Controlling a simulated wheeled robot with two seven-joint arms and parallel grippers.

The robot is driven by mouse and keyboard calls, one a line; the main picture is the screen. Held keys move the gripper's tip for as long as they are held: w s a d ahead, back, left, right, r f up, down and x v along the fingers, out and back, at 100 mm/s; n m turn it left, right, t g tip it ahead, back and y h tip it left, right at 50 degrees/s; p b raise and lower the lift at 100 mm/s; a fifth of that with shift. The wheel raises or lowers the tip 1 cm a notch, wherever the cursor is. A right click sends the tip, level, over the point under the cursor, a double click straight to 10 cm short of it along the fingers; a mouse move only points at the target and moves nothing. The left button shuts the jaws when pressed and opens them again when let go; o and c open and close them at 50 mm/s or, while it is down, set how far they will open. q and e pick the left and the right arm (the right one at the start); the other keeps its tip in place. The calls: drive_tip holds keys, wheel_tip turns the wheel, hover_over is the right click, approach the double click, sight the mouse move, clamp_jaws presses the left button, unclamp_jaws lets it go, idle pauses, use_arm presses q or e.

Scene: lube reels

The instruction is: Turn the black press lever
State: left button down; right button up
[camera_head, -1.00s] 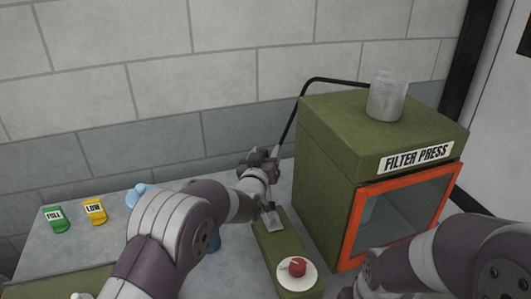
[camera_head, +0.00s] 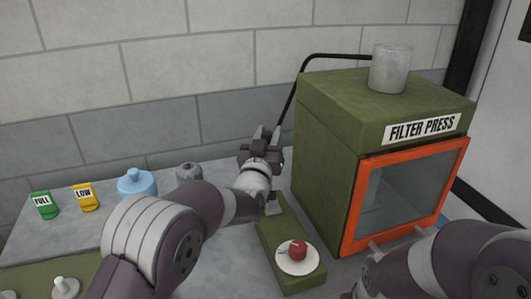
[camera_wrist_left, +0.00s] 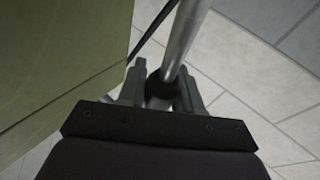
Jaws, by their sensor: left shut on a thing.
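The black press lever (camera_head: 290,103) is a thin bent rod. It runs along the top of the green filter press (camera_head: 325,150), then slopes down its left side to my left gripper (camera_head: 267,134). In the left wrist view a rod (camera_wrist_left: 187,35) passes between the fingers of my left gripper (camera_wrist_left: 162,92), with a dark collar there. The left gripper is shut on the lever. The exact contact is partly hidden by the fingers.
The press has an orange-framed glass door (camera_head: 405,195) and a grey cup (camera_head: 389,68) on top. A red knob (camera_head: 297,248) on a white disc sits in front.

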use_arm(q)
drive_tip(key=s+d+m+t+h+b, duration=0.3)
drive_tip(key=s+b, duration=0.6)
drive_tip(key=b, duration=0.7)
drive_tip(key=shift+f+m+t+h+b, duration=0.35)
drive_tip(key=shift+m+h, duration=0.85)
drive_tip(key=shift+m, duration=0.4)
drive_tip(key=c, duration=0.8)
unclamp_jaws()
drive_tip(key=shift+c, duration=0.2)
drive_tip(key=shift+r, duration=0.1)
drive_tip(key=shift+s, duration=0.1)
drive_tip(key=s+a+f, duration=0.1)
drive_tip(key=s+a, duration=0.2)
drive_tip(key=s, duration=0.4)
drive_tip(key=s+a+f, duration=0.2)
drive_tip(key=s+a, duration=0.1)
drive_tip(key=s, duration=0.4)
drive_tip(key=shift+s+a, duration=0.25)
